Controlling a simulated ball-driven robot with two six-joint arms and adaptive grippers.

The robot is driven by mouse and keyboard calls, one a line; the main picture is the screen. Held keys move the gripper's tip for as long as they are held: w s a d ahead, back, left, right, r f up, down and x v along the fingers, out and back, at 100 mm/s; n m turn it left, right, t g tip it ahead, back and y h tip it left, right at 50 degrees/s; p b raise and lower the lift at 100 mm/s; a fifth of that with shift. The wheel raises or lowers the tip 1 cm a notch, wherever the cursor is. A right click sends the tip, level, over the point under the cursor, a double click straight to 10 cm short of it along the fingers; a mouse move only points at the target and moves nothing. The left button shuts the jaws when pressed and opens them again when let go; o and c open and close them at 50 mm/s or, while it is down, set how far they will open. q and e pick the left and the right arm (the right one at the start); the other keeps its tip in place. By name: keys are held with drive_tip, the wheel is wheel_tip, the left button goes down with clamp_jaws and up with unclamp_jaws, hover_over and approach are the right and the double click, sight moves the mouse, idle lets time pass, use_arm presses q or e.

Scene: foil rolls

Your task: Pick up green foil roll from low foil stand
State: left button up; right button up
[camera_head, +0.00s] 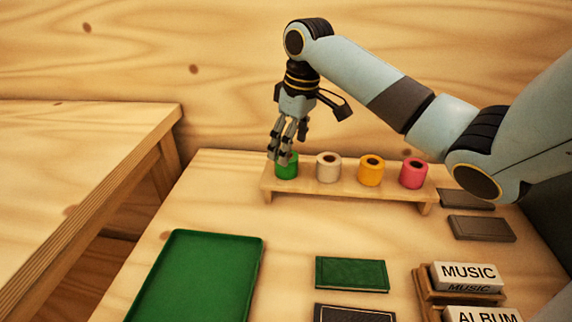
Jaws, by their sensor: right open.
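The green foil roll (287,171) stands upright at the left end of the low foil stand (340,194), a small wooden bench. My right gripper (281,160) points down at the green roll, with its fingers open in front of and above it. The fingers hide part of the roll's top, and I cannot tell whether they touch it. White (328,173), orange (371,176) and pink (413,178) rolls stand to the right on the same stand. My left gripper is not in view.
A green tray (205,236) lies at the front left of the table. A green book (352,273) and a dark one (353,314) lie at the front middle. Labelled MUSIC (468,272) and ALBUM boxes are at front right. Dark flat items (481,228) lie behind them.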

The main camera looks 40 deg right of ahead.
sight(290, 172)
drive_tip(key=f, duration=0.2)
drive_tip(key=w+f+b, duration=0.1)
drive_tip(key=f, duration=0.2)
drive_tip(key=shift+w+f, duration=0.15)
drive_tip(key=c, duration=1.3)
